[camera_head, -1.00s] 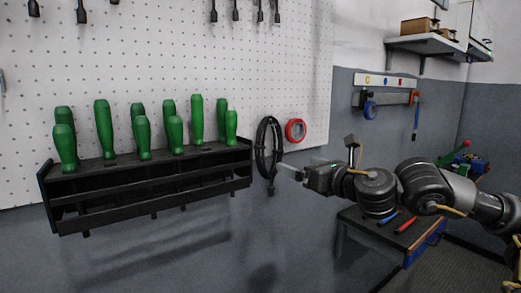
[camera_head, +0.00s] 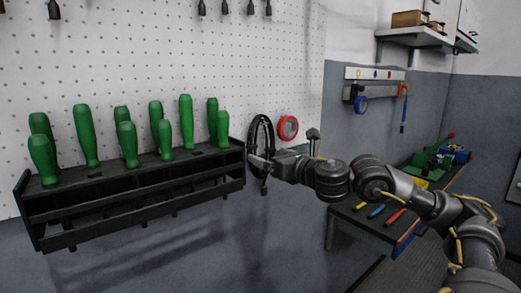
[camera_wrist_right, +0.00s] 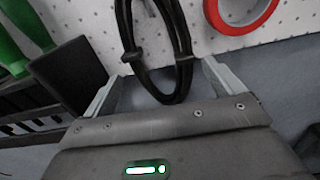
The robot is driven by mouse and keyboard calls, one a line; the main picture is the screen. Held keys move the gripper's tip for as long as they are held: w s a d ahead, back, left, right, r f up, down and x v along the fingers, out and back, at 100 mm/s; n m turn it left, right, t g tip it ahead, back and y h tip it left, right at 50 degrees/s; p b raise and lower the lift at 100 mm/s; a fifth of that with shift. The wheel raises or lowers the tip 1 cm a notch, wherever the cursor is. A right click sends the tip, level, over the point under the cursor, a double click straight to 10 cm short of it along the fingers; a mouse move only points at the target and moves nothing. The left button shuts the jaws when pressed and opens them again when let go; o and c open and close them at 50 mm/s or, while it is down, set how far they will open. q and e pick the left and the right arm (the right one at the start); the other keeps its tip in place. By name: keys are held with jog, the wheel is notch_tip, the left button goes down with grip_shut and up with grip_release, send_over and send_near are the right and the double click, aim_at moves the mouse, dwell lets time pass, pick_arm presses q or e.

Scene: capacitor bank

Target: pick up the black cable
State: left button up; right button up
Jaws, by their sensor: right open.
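The black cable (camera_head: 262,133) hangs as a coil on the white pegboard, just right of the tool rack. It also shows in the right wrist view (camera_wrist_right: 183,70), where its lower loop hangs between the two fingers. My right gripper (camera_head: 254,160) is open at the lower part of the coil, and in the right wrist view (camera_wrist_right: 160,78) its fingers stand apart on either side of the cable. I cannot tell whether a finger touches it. My left gripper is not in view.
A black rack (camera_head: 130,190) with several green-handled tools is close to the left of the cable. A red tape roll (camera_head: 288,127) hangs to its right and also shows in the right wrist view (camera_wrist_right: 240,12). A workbench (camera_head: 375,222) stands below my right arm.

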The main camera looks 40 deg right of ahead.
jog(key=shift+w+r+p, duration=0.2)
jog(key=shift+p, duration=0.1)
jog(key=w+p, duration=0.1)
jog(key=w, duration=0.3)
jog(key=shift+d+p, duration=0.1)
jog(key=shift+p, duration=0.25)
jog(key=shift+w+f, duration=0.1)
jog(key=shift+w, duration=0.3)
jog(key=shift+s, duration=0.1)
jog(key=c, duration=0.9)
jog(key=shift+c, duration=0.6)
